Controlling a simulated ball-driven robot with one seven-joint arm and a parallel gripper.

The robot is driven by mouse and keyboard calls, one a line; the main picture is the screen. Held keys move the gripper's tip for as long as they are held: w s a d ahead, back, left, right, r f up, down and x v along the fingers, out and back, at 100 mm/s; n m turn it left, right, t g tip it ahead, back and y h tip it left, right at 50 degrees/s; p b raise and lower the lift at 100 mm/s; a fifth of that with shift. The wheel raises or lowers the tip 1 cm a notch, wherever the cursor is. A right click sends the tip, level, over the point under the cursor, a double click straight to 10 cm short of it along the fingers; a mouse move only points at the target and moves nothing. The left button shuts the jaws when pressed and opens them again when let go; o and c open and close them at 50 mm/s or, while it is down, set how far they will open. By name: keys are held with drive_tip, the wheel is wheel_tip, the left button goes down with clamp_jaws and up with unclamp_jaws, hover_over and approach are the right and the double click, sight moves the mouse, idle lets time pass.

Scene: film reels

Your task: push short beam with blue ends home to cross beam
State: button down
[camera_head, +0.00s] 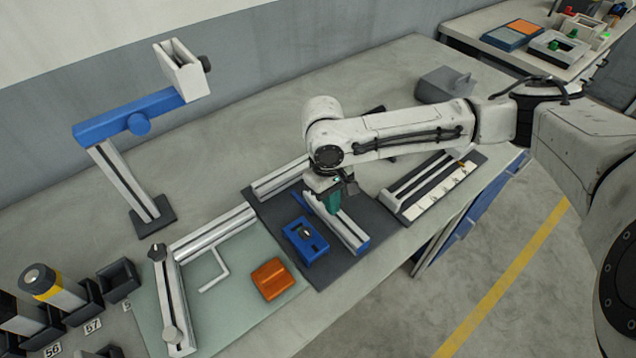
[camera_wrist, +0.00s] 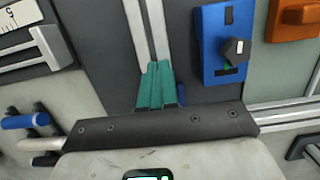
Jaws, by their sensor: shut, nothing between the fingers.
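The short beam (camera_head: 346,228) is silvery with a dark slot and lies on the dark mat. One blue end (camera_head: 363,244) shows at its front right; blue (camera_head: 298,201) also shows at its other end, beside my gripper. The cross beam (camera_head: 277,181) lies along the back of the mat; my arm hides part of it, and I cannot tell whether the two beams touch. My gripper (camera_head: 331,203) has teal fingers, shut and empty, low at the beam's rear part. In the wrist view, the fingertips (camera_wrist: 158,72) overlap the short beam (camera_wrist: 147,30); contact is unclear.
A blue block with a black knob (camera_head: 306,241) sits close left of the short beam. An orange block (camera_head: 271,278) and joined beams (camera_head: 215,232) lie on the green mat. A slotted rack (camera_head: 436,184) stands right. A blue-armed stand (camera_head: 125,170) rises at left.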

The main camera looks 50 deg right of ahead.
drive_tip(key=shift+s+a+r, duration=0.1)
drive_tip(key=shift+s+a, duration=0.1)
drive_tip(key=shift+s, duration=0.5)
drive_tip(key=shift+w+f+p, duration=0.1)
drive_tip(key=shift+f+p, duration=0.2)
drive_tip(key=shift+f, duration=0.6)
drive_tip(key=shift+f, duration=0.15)
drive_tip(key=shift+w+d, duration=0.25)
drive_tip(key=shift+w, duration=0.7)
drive_tip(key=shift+w+d, duration=0.25)
drive_tip(key=shift+w, duration=0.65)
drive_tip(key=shift+w+d, duration=0.25)
drive_tip(key=shift+w, duration=0.7)
drive_tip(key=shift+f, duration=0.1)
drive_tip(key=shift+w+d+r+p, duration=0.1)
drive_tip(key=shift+w+r+p, duration=0.1)
drive_tip(key=shift+r+p, duration=0.8)
drive_tip(key=shift+w+f, duration=0.1)
drive_tip(key=shift+f, duration=0.1)
